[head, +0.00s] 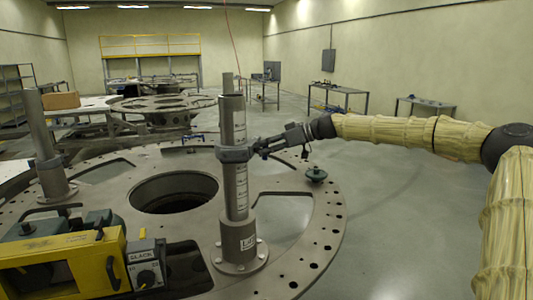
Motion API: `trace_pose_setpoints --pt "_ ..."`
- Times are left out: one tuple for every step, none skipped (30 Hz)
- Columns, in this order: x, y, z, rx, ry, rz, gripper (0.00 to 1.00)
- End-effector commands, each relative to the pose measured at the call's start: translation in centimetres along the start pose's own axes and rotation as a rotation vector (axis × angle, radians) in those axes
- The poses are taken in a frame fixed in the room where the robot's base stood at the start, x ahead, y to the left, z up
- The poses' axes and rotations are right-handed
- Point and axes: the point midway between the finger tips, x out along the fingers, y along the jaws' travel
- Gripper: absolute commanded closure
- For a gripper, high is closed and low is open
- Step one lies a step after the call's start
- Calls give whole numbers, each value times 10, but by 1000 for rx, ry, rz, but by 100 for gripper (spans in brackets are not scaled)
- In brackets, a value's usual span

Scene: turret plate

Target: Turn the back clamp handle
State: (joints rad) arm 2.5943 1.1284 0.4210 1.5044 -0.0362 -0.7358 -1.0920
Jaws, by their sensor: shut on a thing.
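A grey upright post (238,190) with a marked scale stands on the round turret plate (323,225). A dark clamp collar (232,155) goes around the post at about mid-height. My gripper (261,147) reaches in from the right, level with the collar and at its right side. It is shut on the clamp handle there. The handle is small and mostly hidden by the jaws, so its exact angle cannot be told.
A second post (42,140) stands at the left of the plate. A yellow device (60,268) with a dial box (146,266) fills the front left. A dark knob (316,174) sits on the plate's right rim, below my arm. The floor to the right (400,220) is clear.

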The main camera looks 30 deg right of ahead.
Motion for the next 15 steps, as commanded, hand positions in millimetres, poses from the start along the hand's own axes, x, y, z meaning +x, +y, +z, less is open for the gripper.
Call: trace_pose_setpoints --pt "1 3 2 35 3 -12 100" --pt "1 4 2 61 3 -23 100" --pt "1 4 2 95 3 -38 100" --pt "1 5 2 122 4 -49 100" --pt "1 6 2 149 3 -60 100" --pt "1 7 3 185 4 -75 100" --pt "0 7 3 211 4 -87 100" --pt "0 8 3 238 4 -96 100" --pt "0 8 3 274 4 -112 100" --pt "0 9 4 300 4 -122 100" --pt "0 10 4 326 3 -134 100" --pt "0 10 4 362 4 -148 100" --pt "0 10 4 388 3 -160 100" --pt "0 11 4 414 4 -170 100" --pt "0 11 4 449 4 -185 100"
